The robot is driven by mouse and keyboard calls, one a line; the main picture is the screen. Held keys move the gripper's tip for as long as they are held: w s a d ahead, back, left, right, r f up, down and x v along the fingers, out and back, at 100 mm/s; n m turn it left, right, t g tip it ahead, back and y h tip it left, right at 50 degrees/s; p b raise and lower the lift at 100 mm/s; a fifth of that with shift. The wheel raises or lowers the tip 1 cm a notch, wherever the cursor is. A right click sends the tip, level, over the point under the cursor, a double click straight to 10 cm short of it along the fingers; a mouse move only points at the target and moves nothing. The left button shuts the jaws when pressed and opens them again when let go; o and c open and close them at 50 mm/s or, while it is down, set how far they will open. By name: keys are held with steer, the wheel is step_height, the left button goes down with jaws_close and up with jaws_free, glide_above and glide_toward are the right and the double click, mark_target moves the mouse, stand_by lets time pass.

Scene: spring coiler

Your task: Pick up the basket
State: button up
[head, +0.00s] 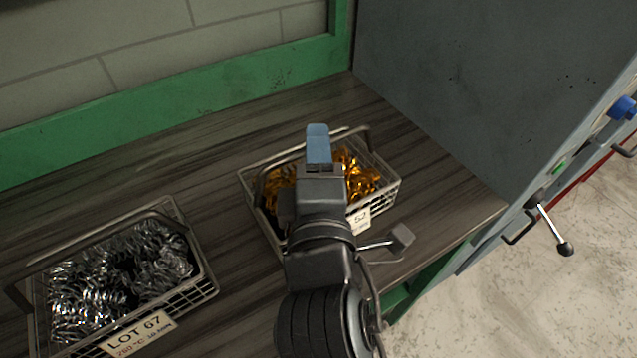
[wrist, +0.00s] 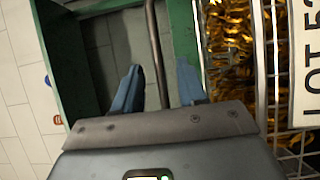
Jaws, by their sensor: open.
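A wire basket (head: 382,196) of gold-coloured coils stands on the wooden bench, partly hidden behind my arm. In the wrist view, its wire side (wrist: 263,75), gold coils and white tag fill the right part. My gripper (head: 318,145) is over this basket in the head view. In the wrist view, my gripper (wrist: 160,82) is open, with its two blue fingers apart. A dark handle bar (wrist: 153,45) runs between the fingers, with a gap on each side. Nothing is gripped. A second wire basket (head: 207,287) of silvery coils, tagged LOT 67, stands at the lower left.
The bench top (head: 430,150) is bare behind and right of the gold-coil basket. A grey cabinet panel (head: 470,80) rises at the right, with levers (head: 548,222) on its outer side. A green frame rail (head: 180,95) runs along the back wall.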

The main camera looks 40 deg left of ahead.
steer(key=shift+x, duration=1.9)
steer(key=shift+c, duration=0.4)
jaws_close()
steer(key=shift+d, duration=0.1)
